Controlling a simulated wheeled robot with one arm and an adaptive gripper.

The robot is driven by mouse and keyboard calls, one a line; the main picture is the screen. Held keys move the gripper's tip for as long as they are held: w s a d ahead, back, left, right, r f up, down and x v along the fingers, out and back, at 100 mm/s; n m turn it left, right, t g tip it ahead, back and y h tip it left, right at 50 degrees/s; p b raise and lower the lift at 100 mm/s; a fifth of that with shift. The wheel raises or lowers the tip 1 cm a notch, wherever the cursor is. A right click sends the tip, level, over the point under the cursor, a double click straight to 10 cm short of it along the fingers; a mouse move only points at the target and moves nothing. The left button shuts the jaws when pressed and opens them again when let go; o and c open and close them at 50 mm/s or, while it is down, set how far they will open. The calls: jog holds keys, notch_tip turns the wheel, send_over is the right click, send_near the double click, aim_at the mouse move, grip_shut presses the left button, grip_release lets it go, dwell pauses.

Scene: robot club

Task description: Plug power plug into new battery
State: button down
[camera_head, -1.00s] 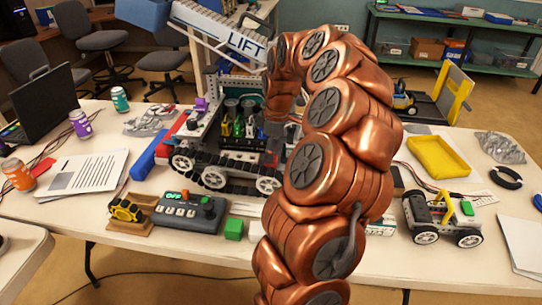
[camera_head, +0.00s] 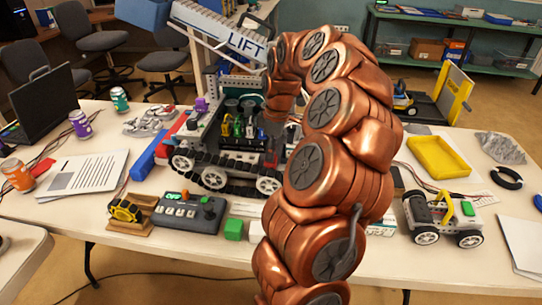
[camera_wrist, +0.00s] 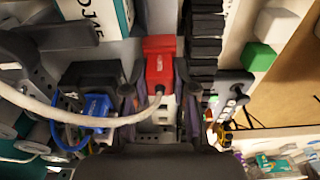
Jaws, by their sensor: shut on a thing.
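In the wrist view a red power plug (camera_wrist: 159,70) with a pale grey cable sits between the two fingers of my gripper (camera_wrist: 160,100), which is shut on it. A blue plug (camera_wrist: 97,108) on a blue cable is left of the fingers, beside a dark block (camera_wrist: 88,76). I cannot tell which part is the new battery, nor whether the red plug is seated in a socket. In the head view the tracked robot with the LIFT arm (camera_head: 222,178) stands on the table. My copper arm reaches over to it and hides my gripper there.
A control box (camera_head: 188,212) and a green cube (camera_head: 233,229) lie in front of the tracked robot. Right are a small wheeled car (camera_head: 442,215) and a yellow tray (camera_head: 438,157). In the wrist view black track links (camera_wrist: 204,60) run close to the right finger.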

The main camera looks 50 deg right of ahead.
jog(key=shift+r, duration=0.1)
dwell(0.6)
jog(key=shift+r+p, duration=0.65)
jog(key=shift+r, duration=1.25)
jog(key=c, duration=1.5)
grip_release()
grip_shut()
